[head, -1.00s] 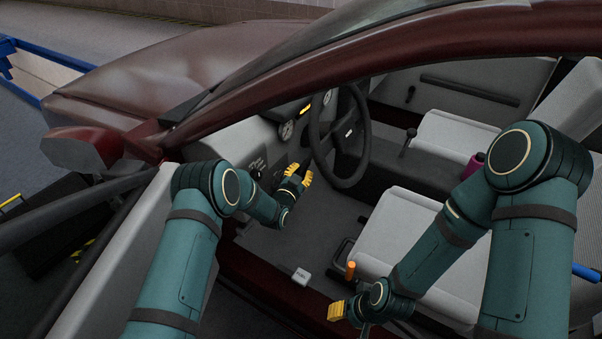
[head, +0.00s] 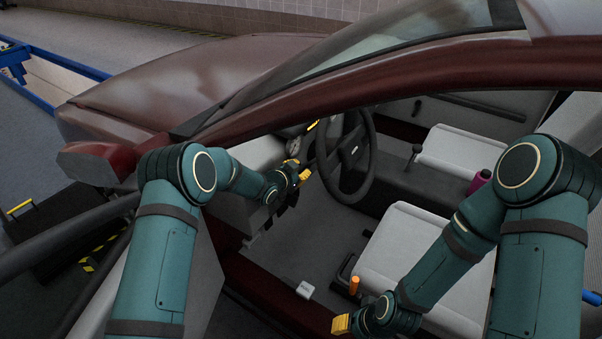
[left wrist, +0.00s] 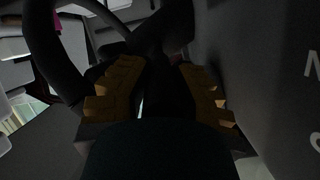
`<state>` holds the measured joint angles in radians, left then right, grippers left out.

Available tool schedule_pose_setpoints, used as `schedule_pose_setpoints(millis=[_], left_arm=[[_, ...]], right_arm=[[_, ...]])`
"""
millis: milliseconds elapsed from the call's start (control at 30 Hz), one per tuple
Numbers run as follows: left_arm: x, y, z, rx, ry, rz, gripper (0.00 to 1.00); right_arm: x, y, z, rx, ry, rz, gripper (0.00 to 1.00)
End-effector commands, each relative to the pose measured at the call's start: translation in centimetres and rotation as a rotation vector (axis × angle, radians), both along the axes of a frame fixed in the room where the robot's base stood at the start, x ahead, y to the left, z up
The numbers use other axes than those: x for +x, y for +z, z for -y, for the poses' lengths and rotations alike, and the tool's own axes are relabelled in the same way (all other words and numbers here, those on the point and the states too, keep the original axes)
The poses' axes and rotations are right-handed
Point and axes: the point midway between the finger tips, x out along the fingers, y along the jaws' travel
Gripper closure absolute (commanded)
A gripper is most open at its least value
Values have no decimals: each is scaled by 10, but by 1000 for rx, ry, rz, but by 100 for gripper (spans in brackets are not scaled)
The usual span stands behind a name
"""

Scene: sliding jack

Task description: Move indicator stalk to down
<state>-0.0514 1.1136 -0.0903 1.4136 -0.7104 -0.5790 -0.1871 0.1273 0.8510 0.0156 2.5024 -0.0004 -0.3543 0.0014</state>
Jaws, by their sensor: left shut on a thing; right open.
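The steering wheel (head: 371,150) is inside the car, and its dark rim also shows in the left wrist view (left wrist: 47,62). My left gripper (head: 299,170) is beside the wheel's left side, near the dashboard. In the left wrist view its yellow fingers (left wrist: 158,72) stand on both sides of a dark part (left wrist: 166,92), which appears to be the indicator stalk; it is closed on it. The stalk's outline is lost in shadow, and its position cannot be told. My right gripper (head: 341,324) is open and empty, low by the door sill.
The open door (head: 195,280) lies by my left arm. The roof edge (head: 400,88) runs above the opening.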

Motion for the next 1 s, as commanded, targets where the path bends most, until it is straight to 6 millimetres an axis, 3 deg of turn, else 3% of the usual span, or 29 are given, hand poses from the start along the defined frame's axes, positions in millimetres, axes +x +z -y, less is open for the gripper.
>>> schedule_pose_setpoints(millis=[167, 200, 267, 300, 667, 1000], left_arm=[[0, -2, -2, 0, 3, -1, 100], [0, -2, -2, 1, 3, -2, 70], [0, -2, -1, 0, 3, -1, 49], [0, -2, -1, 0, 3, -1, 44], [-6, 1, -4, 0, 2, -1, 44], [-52, 20, -32, -1, 4, -3, 44]], right_arm=[[0, 0, 0, 0, 0, 0, 53], [0, 0, 0, 0, 0, 0, 53], [0, 0, 0, 0, 0, 0, 53], [0, 0, 0, 0, 0, 0, 53], [0, 0, 0, 0, 0, 0, 53], [0, 0, 0, 0, 0, 0, 53]])
